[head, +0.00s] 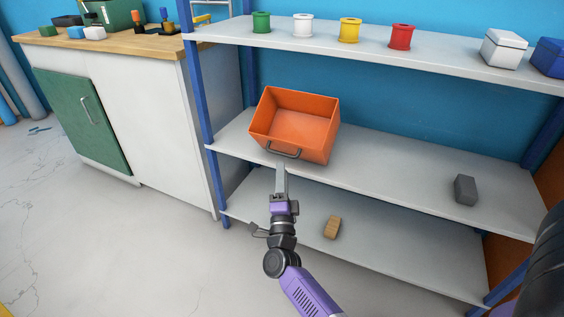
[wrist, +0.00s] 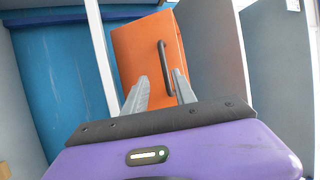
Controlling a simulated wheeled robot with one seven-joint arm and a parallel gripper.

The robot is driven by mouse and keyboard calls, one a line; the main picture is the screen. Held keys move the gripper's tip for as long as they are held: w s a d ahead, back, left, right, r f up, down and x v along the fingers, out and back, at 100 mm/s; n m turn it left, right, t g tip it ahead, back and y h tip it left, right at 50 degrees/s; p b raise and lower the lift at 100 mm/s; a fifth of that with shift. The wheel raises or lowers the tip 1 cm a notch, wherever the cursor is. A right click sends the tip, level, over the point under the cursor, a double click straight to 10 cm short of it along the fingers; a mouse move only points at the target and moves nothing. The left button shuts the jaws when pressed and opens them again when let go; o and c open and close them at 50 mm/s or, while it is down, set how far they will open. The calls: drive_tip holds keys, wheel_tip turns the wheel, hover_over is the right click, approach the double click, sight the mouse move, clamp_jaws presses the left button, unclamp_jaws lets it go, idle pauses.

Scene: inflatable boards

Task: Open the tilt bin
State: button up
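The orange tilt bin (head: 318,140) sits at the left end of the middle shelf. Its open top faces up and toward me, and it looks tipped forward; the inside appears empty. A dark bar handle (head: 283,150) is on its front, low at the near edge. My gripper (head: 281,168) is just below the handle, pointing at it. In the wrist view the two fingers (wrist: 160,80) are apart, with the bin's orange front (wrist: 140,50) ahead. The handle (wrist: 164,65) shows between and beyond the fingertips, nearer the right finger. I cannot tell whether they touch.
The grey middle shelf (head: 400,172) carries a grey block (head: 465,190) at the right; a wooden block (head: 332,227) lies on the lower shelf. Spools and a white box (head: 503,48) stand on the upper shelf. A blue post (head: 201,100) rises left of the bin.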

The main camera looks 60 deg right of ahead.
drive_tip(key=shift+v, duration=1.4)
